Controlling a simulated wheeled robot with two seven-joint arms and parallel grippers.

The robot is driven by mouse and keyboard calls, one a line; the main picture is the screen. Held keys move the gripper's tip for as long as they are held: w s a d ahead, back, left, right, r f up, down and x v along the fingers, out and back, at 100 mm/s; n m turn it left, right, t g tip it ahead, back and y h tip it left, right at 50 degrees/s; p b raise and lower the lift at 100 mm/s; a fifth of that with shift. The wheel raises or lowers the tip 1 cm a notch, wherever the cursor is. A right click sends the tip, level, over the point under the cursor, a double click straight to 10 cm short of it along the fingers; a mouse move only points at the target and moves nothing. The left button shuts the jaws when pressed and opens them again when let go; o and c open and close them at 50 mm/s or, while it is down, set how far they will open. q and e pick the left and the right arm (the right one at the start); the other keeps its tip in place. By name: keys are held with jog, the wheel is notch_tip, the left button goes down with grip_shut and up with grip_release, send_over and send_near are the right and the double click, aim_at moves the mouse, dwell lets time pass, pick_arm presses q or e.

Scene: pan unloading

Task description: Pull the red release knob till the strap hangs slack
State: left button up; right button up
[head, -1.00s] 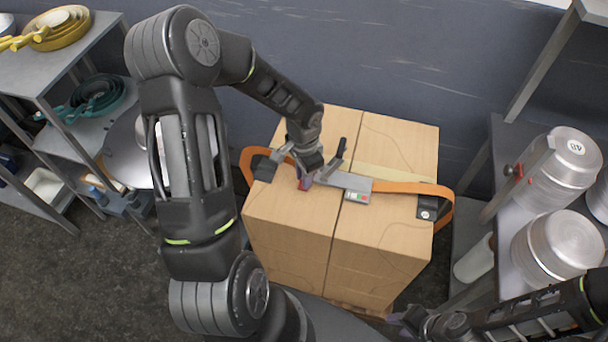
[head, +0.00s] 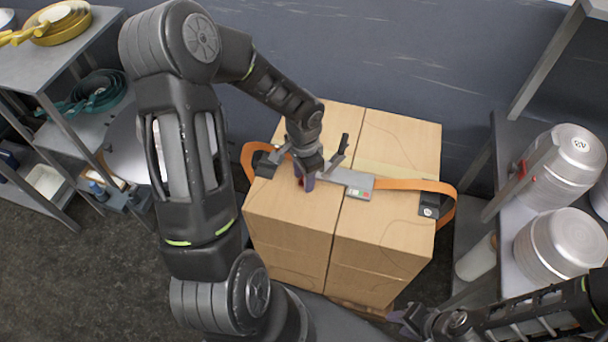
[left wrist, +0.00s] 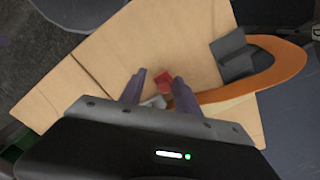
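An orange strap (head: 405,185) runs flat across the top of two cardboard boxes (head: 385,235) and loops out over both sides. A grey buckle (head: 361,187) with small red and green marks sits on it near the seam. The red knob (left wrist: 163,81) shows between the fingers of my left gripper (left wrist: 159,77) in the left wrist view. The fingers stand apart, with a gap left of the knob. In the head view, my left gripper (head: 305,182) points down at the strap and mostly hides the knob. My right gripper (head: 400,318) is low at the right, away from the boxes.
Black corner guards (head: 429,206) sit under the strap at the box edges. A rack with metal pots (head: 558,245) stands at the right. A shelf with pans (head: 96,95) stands at the left. A dark wall (head: 400,60) is behind the boxes.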

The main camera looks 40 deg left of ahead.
pick_arm(q)
notch_tip(320, 180, up, 8)
dwell(0.7)
jog(key=shift+f, duration=0.15)
dwell(0.4)
